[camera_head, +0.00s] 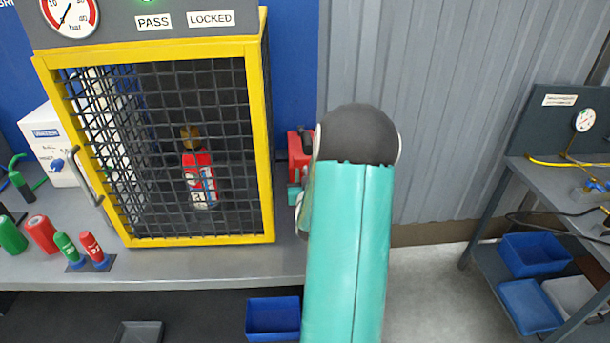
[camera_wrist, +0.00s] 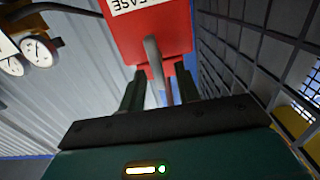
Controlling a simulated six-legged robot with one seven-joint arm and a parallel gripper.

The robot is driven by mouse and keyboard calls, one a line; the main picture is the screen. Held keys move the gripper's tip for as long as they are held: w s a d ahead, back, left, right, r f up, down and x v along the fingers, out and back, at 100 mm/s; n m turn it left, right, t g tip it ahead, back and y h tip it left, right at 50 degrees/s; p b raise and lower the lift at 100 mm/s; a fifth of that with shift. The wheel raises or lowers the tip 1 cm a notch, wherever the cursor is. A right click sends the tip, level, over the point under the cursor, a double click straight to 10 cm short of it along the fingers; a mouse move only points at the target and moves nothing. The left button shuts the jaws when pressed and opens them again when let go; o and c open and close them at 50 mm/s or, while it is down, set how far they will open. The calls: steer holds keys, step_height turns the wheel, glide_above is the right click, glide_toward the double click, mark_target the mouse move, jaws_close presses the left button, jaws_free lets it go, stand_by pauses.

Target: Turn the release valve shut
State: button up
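The red release valve box (camera_head: 297,150) is mounted just right of the yellow-framed cage in the head view, partly hidden by my arm. In the wrist view the red box (camera_wrist: 150,30) fills the top middle, with a white label ending in "EASE". A grey lever (camera_wrist: 153,58) sticks out from it towards my gripper. My gripper (camera_wrist: 160,76) has its two dark fingers apart, one on each side of the lever's end. Gaps show beside the lever, and I see no clear contact. In the head view my gripper is mostly hidden behind my arm.
A corrugated grey wall (camera_head: 440,100) is behind. A side bench (camera_head: 535,180) with a gauge stands right.

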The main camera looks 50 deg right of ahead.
steer(key=shift+s+a+r, duration=0.15)
steer(key=shift+s+r, duration=0.05)
steer(key=shift+s, duration=0.1)
steer(key=shift+w+f, duration=0.15)
steer(key=shift+c, duration=1.3)
jaws_close()
steer(key=shift+m, duration=0.4)
steer(key=m, duration=0.5)
steer(key=f+m, duration=0.1)
steer(key=m, duration=0.5)
steer(key=s+d+m, duration=0.1)
steer(key=m, duration=0.5)
steer(key=shift+s+f, duration=0.1)
steer(key=shift+f, duration=0.1)
